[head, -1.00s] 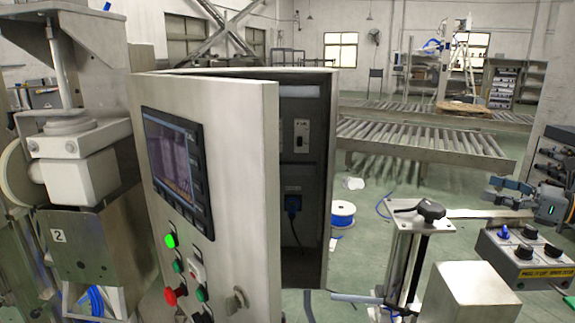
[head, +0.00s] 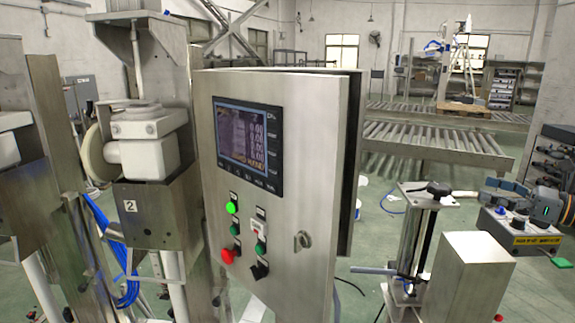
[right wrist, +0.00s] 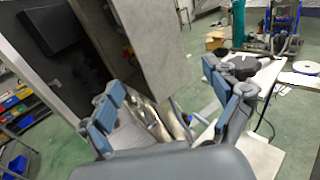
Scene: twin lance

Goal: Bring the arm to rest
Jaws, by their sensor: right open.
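My right gripper (head: 486,192) is at the right edge of the head view, pointing left, its blue-grey padded fingers apart. It is above the yellow-labelled control box (head: 519,234) in the picture, with nothing seen between the fingers. In the right wrist view, both fingers (right wrist: 163,88) are spread wide with a gap between them. My left arm and gripper are not in view.
A steel control cabinet (head: 318,170) with a screen and buttons stands centre. A clamp post with a black knob (head: 438,188) and a steel box (head: 467,280) stand near the gripper. Weighing machinery (head: 150,140) is at left. Roller conveyors (head: 435,143) lie behind.

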